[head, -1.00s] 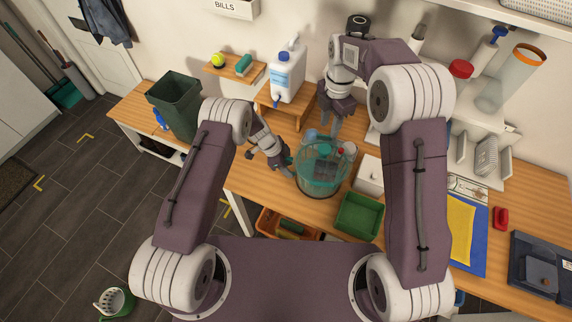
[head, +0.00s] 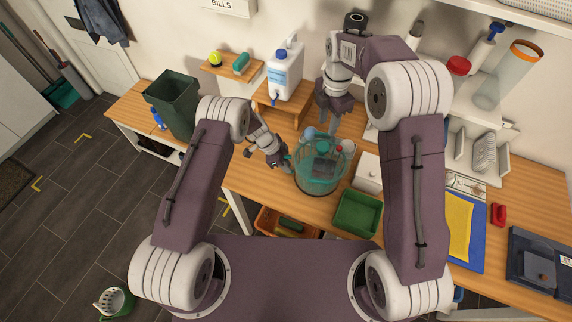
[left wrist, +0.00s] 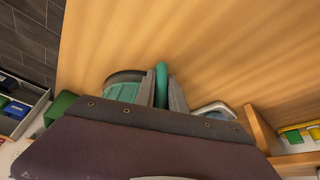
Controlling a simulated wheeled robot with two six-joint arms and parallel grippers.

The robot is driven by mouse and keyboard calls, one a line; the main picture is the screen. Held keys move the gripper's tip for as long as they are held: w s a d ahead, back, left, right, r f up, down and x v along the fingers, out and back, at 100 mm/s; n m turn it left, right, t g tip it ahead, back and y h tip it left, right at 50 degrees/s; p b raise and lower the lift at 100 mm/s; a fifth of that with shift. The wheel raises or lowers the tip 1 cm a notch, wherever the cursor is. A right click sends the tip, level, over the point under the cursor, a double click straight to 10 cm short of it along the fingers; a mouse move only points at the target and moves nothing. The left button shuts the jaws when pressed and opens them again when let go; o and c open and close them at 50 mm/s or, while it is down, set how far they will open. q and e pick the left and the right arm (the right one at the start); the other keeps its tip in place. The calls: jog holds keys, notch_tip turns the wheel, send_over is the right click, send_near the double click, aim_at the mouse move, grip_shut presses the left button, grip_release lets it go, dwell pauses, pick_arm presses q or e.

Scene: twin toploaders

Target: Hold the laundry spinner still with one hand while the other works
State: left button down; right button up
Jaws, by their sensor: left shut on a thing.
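The laundry spinner (head: 320,185) is a see-through teal tub on the wooden bench, with a dark shape inside it. My left gripper (head: 285,162) is at its left side. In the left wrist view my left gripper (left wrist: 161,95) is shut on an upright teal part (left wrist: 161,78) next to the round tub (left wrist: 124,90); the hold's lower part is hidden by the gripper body. My right gripper (head: 330,128) points down above and behind the spinner, its fingers apart with nothing seen between them.
A green tray (head: 357,213) and a white box (head: 368,174) stand right of the spinner. A white canister (head: 285,75) stands on a wooden stand (head: 262,95) at the back. Bare bench lies left of the spinner.

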jog(key=shift+c, duration=0.3)
dwell(0.4)
jog(key=shift+f+n, duration=0.25)
jog(key=shift+n, duration=0.05)
jog(key=c, duration=0.5)
jog(key=shift+f+n, duration=0.2)
jog(key=shift+n, duration=0.1)
grip_shut()
jog(key=shift+f, duration=3.3)
